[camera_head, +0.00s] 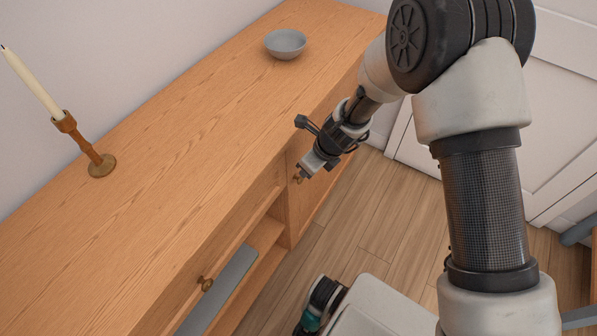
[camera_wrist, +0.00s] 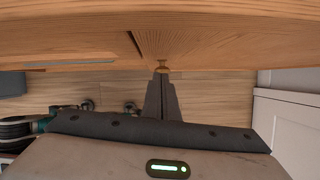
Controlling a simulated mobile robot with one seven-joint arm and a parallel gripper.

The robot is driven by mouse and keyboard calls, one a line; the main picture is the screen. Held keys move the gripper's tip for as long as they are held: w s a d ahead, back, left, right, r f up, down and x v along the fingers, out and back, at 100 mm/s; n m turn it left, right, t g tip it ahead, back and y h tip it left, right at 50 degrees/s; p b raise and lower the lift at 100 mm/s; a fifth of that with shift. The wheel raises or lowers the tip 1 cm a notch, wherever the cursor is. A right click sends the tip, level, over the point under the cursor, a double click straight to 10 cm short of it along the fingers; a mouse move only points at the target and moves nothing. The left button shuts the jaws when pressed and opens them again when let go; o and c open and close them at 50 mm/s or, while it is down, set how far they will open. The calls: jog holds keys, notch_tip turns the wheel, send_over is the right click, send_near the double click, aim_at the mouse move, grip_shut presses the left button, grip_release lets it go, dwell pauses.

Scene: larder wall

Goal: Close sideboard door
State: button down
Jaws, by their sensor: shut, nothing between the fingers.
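The wooden sideboard (camera_head: 190,120) runs along the wall in the head view. Its door (camera_head: 306,207) is at the right end of the front, partly hidden by my arm. The door lies near the line of the front; I cannot tell if it is fully closed. In the wrist view a dark narrow wedge shows at the left edge of the door (camera_wrist: 185,45). The small brass knob (camera_wrist: 161,68) is just beyond my fingertips. My gripper (camera_head: 301,174) is shut and empty at the knob; its fingers also show in the wrist view (camera_wrist: 161,82). I cannot tell whether they touch the knob.
A grey bowl (camera_head: 285,43) and a candle in a wooden holder (camera_head: 87,146) stand on the sideboard top. Left of the door is an open compartment with a grey item (camera_head: 222,287) and another brass knob (camera_head: 205,283). Bare floor (camera_head: 375,215) lies before the door.

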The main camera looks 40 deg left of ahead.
jog(key=d+p+v, duration=0.1)
jog(key=p+v, duration=0.1)
jog(key=v, duration=0.8)
jog(key=shift+w+d, duration=0.25)
jog(key=shift+w, duration=0.15)
jog(key=w+d+r+n+t+p, duration=0.15)
jog(key=d+r+n, duration=0.25)
jog(key=d+r, duration=0.6)
jog(key=w+d+r+n+t+p, duration=0.15)
jog(key=d+r+n, duration=0.35)
jog(key=r, duration=0.9)
jog(key=s+d+r+n+t+h+p, duration=0.1)
jog(key=s+d+r+n, duration=0.4)
jog(key=d, duration=0.7)
jog(key=s+d+r+n+t+h+p, duration=0.1)
jog(key=s+d+r+n+h+p, duration=0.2)
jog(key=s+d+r+n, duration=0.2)
jog(key=s+d+r, duration=0.3)
jog(key=d, duration=0.4)
jog(key=shift+r, duration=0.35)
jog(key=shift+s+a, duration=0.1)
